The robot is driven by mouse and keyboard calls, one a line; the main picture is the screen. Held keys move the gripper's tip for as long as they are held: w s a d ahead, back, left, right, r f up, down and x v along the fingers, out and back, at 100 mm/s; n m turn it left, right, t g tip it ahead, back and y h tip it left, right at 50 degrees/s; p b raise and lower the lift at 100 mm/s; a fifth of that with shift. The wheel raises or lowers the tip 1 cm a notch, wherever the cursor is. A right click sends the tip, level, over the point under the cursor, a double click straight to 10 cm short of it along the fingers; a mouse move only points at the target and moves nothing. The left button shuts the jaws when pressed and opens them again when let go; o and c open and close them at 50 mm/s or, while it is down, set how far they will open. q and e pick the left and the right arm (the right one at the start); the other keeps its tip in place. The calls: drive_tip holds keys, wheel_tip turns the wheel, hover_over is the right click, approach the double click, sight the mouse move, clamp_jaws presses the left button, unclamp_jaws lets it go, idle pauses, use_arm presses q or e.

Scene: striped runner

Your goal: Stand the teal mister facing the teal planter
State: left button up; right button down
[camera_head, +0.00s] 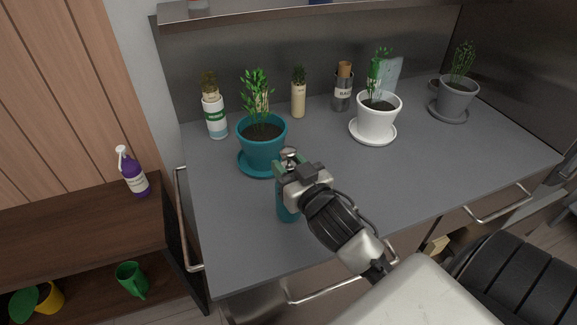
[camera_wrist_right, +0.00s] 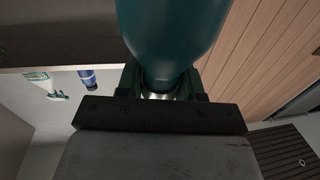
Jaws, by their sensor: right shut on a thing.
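The teal mister (camera_head: 287,208) is at the front left of the grey counter, mostly hidden behind my right gripper (camera_head: 289,171). The gripper is shut on its upper part. In the right wrist view the mister's rounded teal body (camera_wrist_right: 172,38) fills the top middle, between the fingers (camera_wrist_right: 160,88). I cannot tell whether its base touches the counter, and its nozzle direction is not clear. The teal planter (camera_head: 262,153), with a leafy green plant, stands on a teal saucer just behind and left of the mister. My left gripper is not in view.
A white planter (camera_head: 374,120) and a grey planter (camera_head: 457,98) stand further right. Several bottles line the back, including a white-and-green one (camera_head: 215,116). A purple spray bottle (camera_head: 134,174) stands on the wooden shelf at left. The counter's front right is clear.

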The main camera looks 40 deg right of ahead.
drive_tip(key=shift+f, duration=0.2)
drive_tip(key=c, duration=0.7)
unclamp_jaws()
drive_tip(key=s+p, duration=0.1)
drive_tip(key=s, duration=1.1)
drive_tip(key=shift+a, duration=0.45)
